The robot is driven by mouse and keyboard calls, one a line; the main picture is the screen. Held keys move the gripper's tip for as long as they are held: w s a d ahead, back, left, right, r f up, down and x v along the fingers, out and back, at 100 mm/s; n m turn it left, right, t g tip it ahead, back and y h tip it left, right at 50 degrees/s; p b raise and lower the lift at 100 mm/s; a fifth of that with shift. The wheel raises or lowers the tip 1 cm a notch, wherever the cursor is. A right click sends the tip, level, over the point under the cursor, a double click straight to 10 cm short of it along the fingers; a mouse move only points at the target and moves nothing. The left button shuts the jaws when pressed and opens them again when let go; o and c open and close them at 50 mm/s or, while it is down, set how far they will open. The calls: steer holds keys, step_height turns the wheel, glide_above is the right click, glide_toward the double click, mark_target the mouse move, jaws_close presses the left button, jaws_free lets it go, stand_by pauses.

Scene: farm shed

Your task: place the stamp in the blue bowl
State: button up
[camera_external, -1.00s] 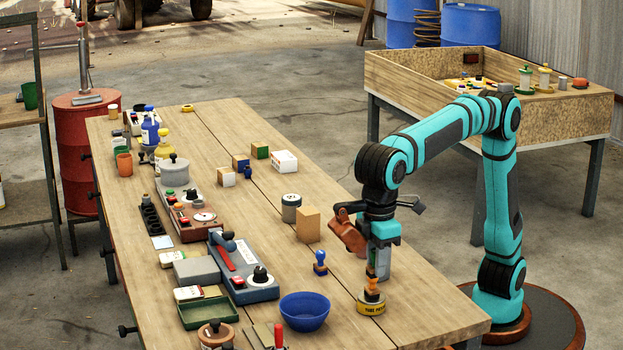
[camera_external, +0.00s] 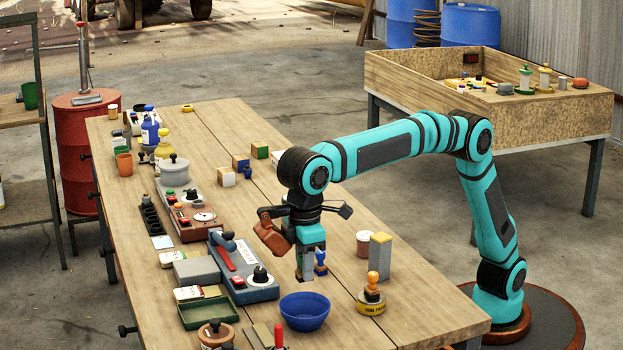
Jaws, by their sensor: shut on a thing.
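The blue stamp (camera_external: 320,268) stands upright on the wooden table, just behind and left of the middle of its near part. My gripper (camera_external: 312,270) is down at the stamp and shut on it, with a grey finger at the left of its handle. The far finger is hard to make out. The blue bowl (camera_external: 304,313) stands in front of the gripper, nearer the camera. It looks empty and is apart from the stamp.
An orange-handled stamp (camera_external: 373,279) stands on a yellow round tin (camera_external: 371,305) to the right. The table's right front is clear.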

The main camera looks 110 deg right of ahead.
mark_target(305, 299)
steer(key=shift+f, duration=4.25)
steer(key=o, duration=1)
steer(key=shift+o, duration=0.2)
step_height(305, 299, up, 7)
steer(key=shift+f, duration=0.15)
